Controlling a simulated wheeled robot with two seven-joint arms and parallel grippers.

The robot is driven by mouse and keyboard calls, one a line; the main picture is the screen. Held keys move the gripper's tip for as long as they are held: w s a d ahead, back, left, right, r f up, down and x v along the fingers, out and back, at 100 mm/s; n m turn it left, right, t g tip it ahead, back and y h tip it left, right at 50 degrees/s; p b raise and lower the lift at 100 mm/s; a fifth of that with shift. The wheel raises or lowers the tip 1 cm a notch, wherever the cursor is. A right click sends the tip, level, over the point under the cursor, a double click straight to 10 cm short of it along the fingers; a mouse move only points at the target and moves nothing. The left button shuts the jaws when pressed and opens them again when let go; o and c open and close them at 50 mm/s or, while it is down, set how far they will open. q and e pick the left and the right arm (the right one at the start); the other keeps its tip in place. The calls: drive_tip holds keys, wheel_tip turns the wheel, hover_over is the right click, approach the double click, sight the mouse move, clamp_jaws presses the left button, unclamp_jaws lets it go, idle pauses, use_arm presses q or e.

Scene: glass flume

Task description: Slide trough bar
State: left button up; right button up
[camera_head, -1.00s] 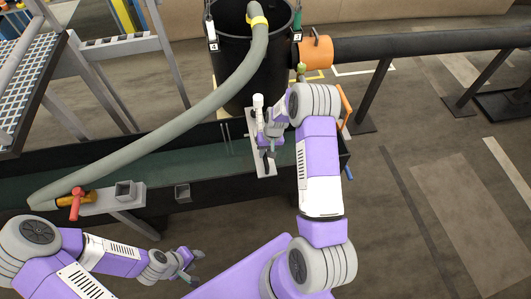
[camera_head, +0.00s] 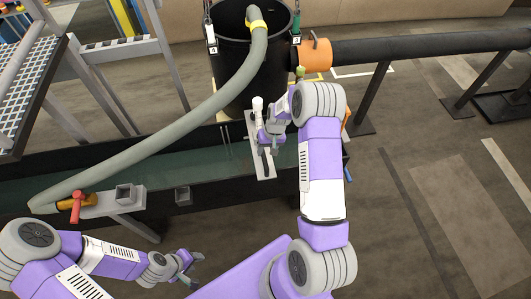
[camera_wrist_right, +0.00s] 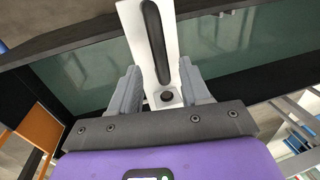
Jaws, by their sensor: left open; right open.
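The trough bar (camera_head: 264,172) is a pale grey plate with a dark slot, lying across the trough (camera_head: 220,165). A white upright knob (camera_head: 257,104) stands at its far end. My right gripper (camera_head: 266,139) is over the bar. In the right wrist view, the bar (camera_wrist_right: 175,42) runs between the two open fingers of my right gripper (camera_wrist_right: 160,88). The fingers lie on either side of it; contact cannot be told. My left gripper (camera_head: 193,267) is open and empty, low in front of the trough.
A black barrel (camera_head: 238,75) stands behind the trough. A grey hose (camera_head: 185,128) curves from it to the trough's left, near a red-handled valve (camera_head: 76,205). An orange-collared pipe (camera_head: 400,44) runs right. Floor at right is mostly clear.

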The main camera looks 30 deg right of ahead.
drive_tip(key=r, duration=0.4)
drive_tip(key=shift+s+d+r+p, duration=0.1)
drive_tip(key=shift+s+d+p, duration=0.1)
drive_tip(key=shift+d+p, duration=0.15)
drive_tip(key=s+a+f+n+y, duration=0.1)
drive_tip(key=s+a+f, duration=0.3)
drive_tip(key=s+a, duration=0.6)
drive_tip(key=s+a+f+y, duration=0.1)
drive_tip(key=s+a+f, duration=0.4)
drive_tip(key=s+a, duration=0.5)
drive_tip(key=a, duration=0.4)
drive_tip(key=shift+f+n, duration=0.2)
drive_tip(key=shift+n, duration=0.2)
drive_tip(key=shift+s, duration=0.1)
drive_tip(key=shift+c, duration=0.3)
idle(0.5)
